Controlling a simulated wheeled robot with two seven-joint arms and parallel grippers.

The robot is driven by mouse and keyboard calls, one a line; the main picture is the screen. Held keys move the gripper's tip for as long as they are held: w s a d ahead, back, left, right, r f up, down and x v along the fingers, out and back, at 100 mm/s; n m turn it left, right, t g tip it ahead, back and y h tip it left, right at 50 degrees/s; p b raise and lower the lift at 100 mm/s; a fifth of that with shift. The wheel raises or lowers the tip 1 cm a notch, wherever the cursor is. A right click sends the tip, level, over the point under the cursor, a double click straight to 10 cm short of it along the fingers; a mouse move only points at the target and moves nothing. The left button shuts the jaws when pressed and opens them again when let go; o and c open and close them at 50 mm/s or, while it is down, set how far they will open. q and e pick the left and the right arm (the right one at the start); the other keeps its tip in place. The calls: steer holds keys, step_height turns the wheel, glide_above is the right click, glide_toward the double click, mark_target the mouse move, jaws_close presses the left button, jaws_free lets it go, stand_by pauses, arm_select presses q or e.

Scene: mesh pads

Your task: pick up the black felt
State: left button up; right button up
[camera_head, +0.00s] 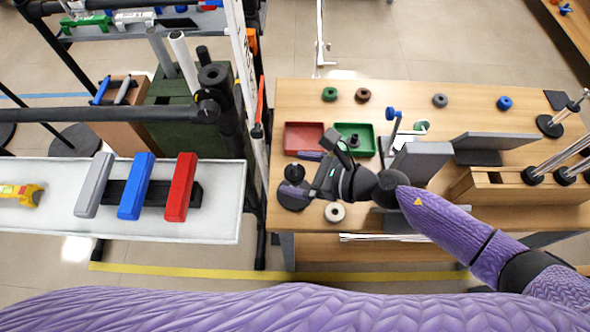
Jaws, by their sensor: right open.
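A flat black square piece (556,100), which looks like the black felt, lies at the back right corner of the wooden table (460,95). Its texture is too small to tell. My right gripper (303,173) is over the left part of the table, open, with its fingers pointing left. It is far to the left of the black piece, and nothing shows between its fingers. My left gripper is not in view.
A red tray (304,138) and a green tray (353,138) lie by my right gripper. Grey upright panels (425,162) and a slotted wooden block (520,185) stand between it and the black piece. Several small rings, including a blue one (504,103), lie along the back.

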steer(key=c, duration=1.3)
steer(key=shift+c, duration=0.2)
